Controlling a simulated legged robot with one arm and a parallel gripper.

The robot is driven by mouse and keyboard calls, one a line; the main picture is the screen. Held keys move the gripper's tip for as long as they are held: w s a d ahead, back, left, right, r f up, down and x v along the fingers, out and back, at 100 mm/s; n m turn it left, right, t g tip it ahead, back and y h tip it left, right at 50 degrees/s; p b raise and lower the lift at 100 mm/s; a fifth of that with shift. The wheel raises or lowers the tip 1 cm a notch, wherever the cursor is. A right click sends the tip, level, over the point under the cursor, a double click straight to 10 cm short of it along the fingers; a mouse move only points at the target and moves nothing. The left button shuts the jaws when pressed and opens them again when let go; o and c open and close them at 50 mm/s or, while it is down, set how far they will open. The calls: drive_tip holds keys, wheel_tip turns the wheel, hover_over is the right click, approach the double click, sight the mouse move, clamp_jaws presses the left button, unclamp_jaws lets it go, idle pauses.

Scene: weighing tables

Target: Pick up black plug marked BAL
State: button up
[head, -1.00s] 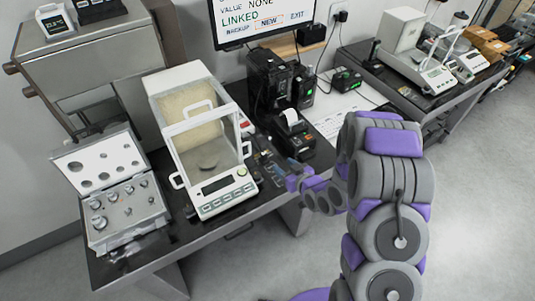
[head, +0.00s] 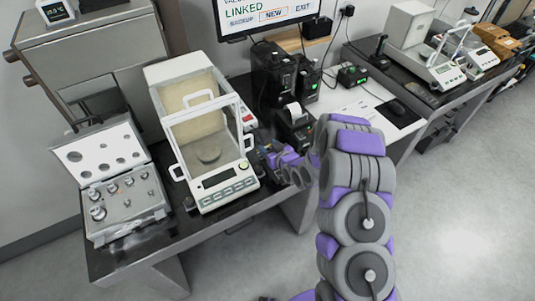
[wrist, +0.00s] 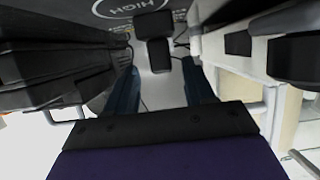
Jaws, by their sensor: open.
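In the wrist view, a small black plug-like block (wrist: 159,55) sits ahead, between the lines of my gripper's two blue fingers (wrist: 159,68). No BAL marking is legible, so I cannot tell if it is the plug. My gripper is open, with no visible contact on the block. In the head view, my gripper (head: 272,153) is low over the dark table, just right of the balance (head: 222,180). My arm and gripper hide the spot beneath, and I cannot make out the plug there.
A black printer (head: 295,128) stands close behind my gripper, with dark boxes (head: 272,80) beyond. An open weight case (head: 125,210) lies left of the balance. In the wrist view, dark ribbed housing (wrist: 55,65) is left and a pale body (wrist: 235,50) right, leaving a narrow gap.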

drive_tip(key=shift+x, duration=1.2)
drive_tip(key=shift+a+f, duration=0.2)
drive_tip(key=shift+a, duration=0.2)
drive_tip(key=shift+d, duration=0.1)
clamp_jaws()
